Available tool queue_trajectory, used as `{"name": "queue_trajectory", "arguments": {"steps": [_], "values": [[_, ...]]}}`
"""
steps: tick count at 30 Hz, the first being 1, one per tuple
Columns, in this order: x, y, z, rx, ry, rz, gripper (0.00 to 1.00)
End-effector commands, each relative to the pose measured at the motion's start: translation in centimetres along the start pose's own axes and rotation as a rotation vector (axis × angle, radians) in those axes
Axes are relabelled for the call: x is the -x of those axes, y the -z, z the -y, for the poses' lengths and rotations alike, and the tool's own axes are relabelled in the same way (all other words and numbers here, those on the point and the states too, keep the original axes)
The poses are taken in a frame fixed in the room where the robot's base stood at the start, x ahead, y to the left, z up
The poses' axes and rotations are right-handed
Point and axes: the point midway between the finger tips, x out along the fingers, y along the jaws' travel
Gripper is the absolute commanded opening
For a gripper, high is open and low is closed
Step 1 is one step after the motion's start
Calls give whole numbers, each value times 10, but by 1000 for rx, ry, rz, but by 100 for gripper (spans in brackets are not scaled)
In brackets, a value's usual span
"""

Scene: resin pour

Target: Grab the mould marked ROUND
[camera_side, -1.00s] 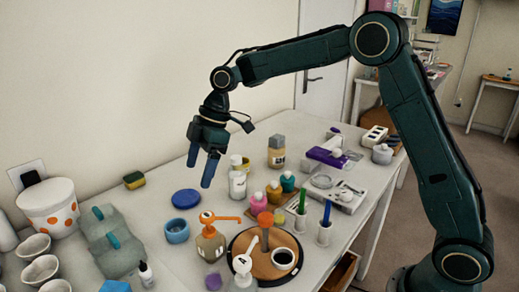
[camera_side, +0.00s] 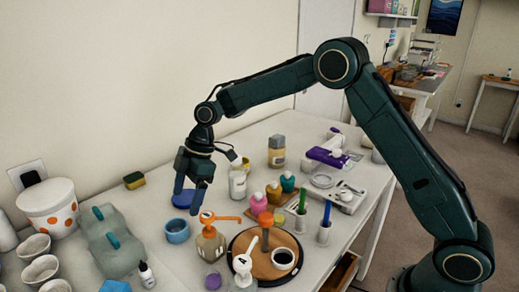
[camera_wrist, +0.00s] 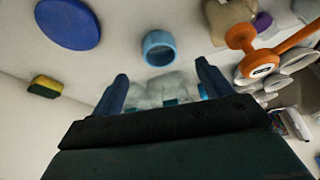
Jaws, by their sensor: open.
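I cannot read the word ROUND on anything. A small blue round, hollow piece (camera_side: 177,231) stands on the table, open side up. It also shows in the wrist view (camera_wrist: 159,48), just beyond and between my fingertips. A flat dark blue disc (camera_side: 181,199) lies behind it and is partly hidden by my fingers in the side view; in the wrist view the disc (camera_wrist: 68,24) is at upper left. My gripper (camera_side: 188,203) points down, open and empty, above the table near both blue pieces; in the wrist view (camera_wrist: 161,72) nothing is between its fingers.
An amber bottle with an orange pump (camera_side: 210,245) stands close to the right of the hollow piece. A wooden turntable (camera_side: 265,262) is further right. A grey two-part piece (camera_side: 112,242) and a spotted tub (camera_side: 48,205) stand left. A sponge (camera_side: 134,180) lies behind.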

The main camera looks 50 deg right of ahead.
Motion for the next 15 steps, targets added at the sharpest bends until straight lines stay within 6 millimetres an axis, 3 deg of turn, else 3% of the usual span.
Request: {"name": "queue_trajectory", "arguments": {"steps": [6,15], "values": [[-28,0,0,0,2,1,78],[-36,0,0,0,-1,1,78]]}}
